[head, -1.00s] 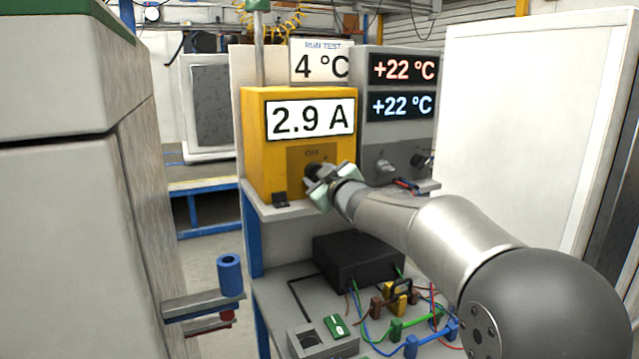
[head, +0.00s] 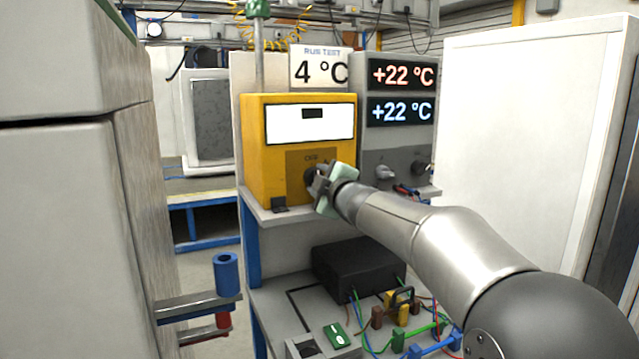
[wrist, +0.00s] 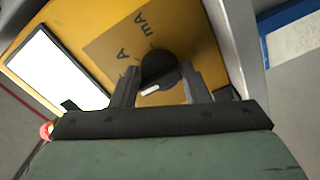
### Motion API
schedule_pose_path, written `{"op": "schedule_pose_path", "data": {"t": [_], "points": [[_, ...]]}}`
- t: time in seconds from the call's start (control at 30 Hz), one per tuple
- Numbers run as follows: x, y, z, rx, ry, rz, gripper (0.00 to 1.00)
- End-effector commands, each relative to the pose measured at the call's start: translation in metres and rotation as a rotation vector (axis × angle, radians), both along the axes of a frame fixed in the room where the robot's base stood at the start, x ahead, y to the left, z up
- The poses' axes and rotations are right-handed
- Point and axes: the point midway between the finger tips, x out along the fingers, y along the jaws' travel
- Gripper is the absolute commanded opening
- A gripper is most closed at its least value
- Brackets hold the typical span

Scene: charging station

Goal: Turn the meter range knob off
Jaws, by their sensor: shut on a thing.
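The yellow meter (head: 257,150) stands on a grey shelf. Its white display (head: 310,127) shows only a small dark bar and no reading. The black range knob (head: 311,178) sits on a brown dial plate below the display, mostly behind my gripper (head: 322,184). In the wrist view the knob (wrist: 157,66) is between the two fingers of my gripper (wrist: 160,80), which is shut on it. A white mark shows on the knob. The plate in the wrist view carries "A" and "mA" labels; in the head view the label above the knob is blurred.
A grey unit (head: 400,140) with two +22 °C displays and small knobs stands right of the meter. Below are a black box (head: 358,270) and several coloured plugs and leads. A white panel (head: 530,150) stands at right, a grey cabinet (head: 70,200) at left.

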Motion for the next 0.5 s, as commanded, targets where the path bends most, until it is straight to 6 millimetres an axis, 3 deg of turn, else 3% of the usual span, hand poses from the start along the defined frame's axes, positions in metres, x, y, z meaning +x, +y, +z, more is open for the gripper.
{"op": "schedule_pose_path", "data": {"t": [0.37, 0.4, 0.47, 0.5], "points": [[0.0000, -0.0001, -0.0008, -0.009, -0.002, 0.000, 0.19], [0.0000, -0.0001, -0.0008, -0.009, -0.002, 0.000, 0.47], [0.0001, -0.0001, -0.0007, -0.008, -0.002, 0.000, 0.63], [0.0000, 0.0000, -0.0007, -0.008, -0.003, 0.000, 0.63]]}}
